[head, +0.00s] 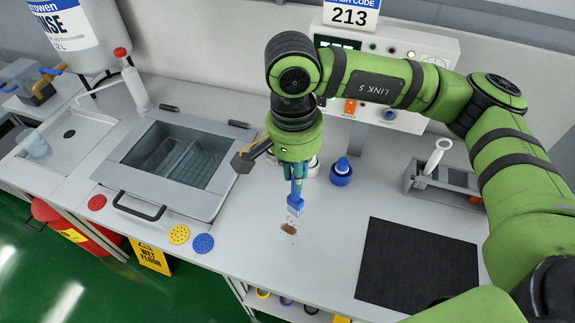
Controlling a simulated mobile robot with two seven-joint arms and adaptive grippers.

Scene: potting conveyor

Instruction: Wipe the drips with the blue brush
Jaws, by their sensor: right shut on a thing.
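My right gripper (295,178) points down over the middle of the counter, shut on the blue brush (295,203). The brush hangs bristles down, its pale tip at or just above the counter; I cannot tell whether it touches. The gripper's fingers and the brush handle partly overlap in view. My left gripper does not show.
A black mat (418,266) lies to the right. A grey tray with a white-handled tool (437,157) stands behind it. A blue-capped item (341,172) stands close behind the brush. A lidded basin (178,160) is at left, with red, yellow and blue discs (203,243) along the front edge.

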